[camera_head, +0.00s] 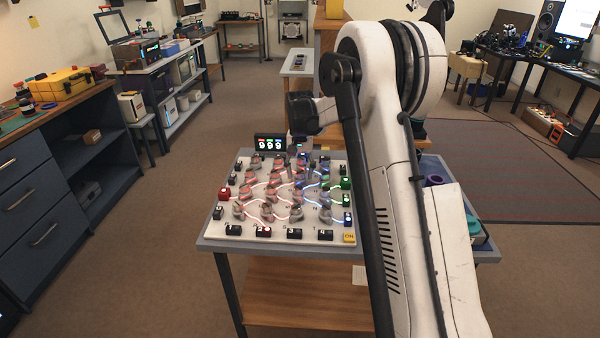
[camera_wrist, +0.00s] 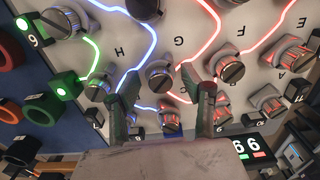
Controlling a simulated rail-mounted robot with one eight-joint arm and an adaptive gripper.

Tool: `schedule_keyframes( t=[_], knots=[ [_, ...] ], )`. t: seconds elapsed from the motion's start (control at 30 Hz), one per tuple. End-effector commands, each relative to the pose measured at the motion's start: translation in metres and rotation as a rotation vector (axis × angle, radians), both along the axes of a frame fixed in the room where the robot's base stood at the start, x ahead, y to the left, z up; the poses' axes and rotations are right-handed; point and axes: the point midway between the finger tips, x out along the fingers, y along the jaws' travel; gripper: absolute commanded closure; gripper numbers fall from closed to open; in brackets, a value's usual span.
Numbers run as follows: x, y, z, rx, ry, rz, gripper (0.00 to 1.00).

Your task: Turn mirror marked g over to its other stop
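The mirrors are round grey knobs with slotted tops on a pale board (camera_head: 232,229). In the wrist view a printed G stands just above a dark-topped knob (camera_wrist: 161,79), which looks like mirror G. My gripper (camera_wrist: 169,86) is open, with one finger on each side of this knob in the picture. I cannot tell whether the fingers touch it or hover above. In the head view my gripper (camera_head: 301,146) is small, near the board's back edge, and partly hidden.
Other knobs stand close around, including one by the letter F (camera_wrist: 231,69) and one by H (camera_wrist: 99,86). Red, blue and green light lines cross the board. A digit display (camera_head: 270,143) stands behind it. A green block (camera_wrist: 66,88) sits at the board's edge.

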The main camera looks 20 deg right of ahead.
Motion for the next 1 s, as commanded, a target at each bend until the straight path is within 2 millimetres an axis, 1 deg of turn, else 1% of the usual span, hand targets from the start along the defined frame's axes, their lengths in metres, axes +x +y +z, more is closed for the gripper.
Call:
schedule_keyframes(
  t=[0.17, 0.27, 0.37, 0.7, 0.8, 0.9, 1.0],
  knots=[
    [0.000, 0.000, 0.001, 0.000, 0.000, 0.000, 0.58],
    [0.000, 0.000, 0.008, 0.000, 0.000, 0.000, 0.58],
    [0.000, 0.000, 0.022, 0.000, 0.000, 0.000, 0.58],
    [0.000, 0.000, 0.088, 0.000, 0.000, 0.000, 0.58],
    [0.000, 0.000, 0.103, 0.000, 0.000, 0.000, 0.58],
    [0.000, 0.000, 0.113, 0.000, 0.000, 0.000, 0.58],
    [0.000, 0.000, 0.118, 0.000, 0.000, 0.000, 0.58]
  ],
)
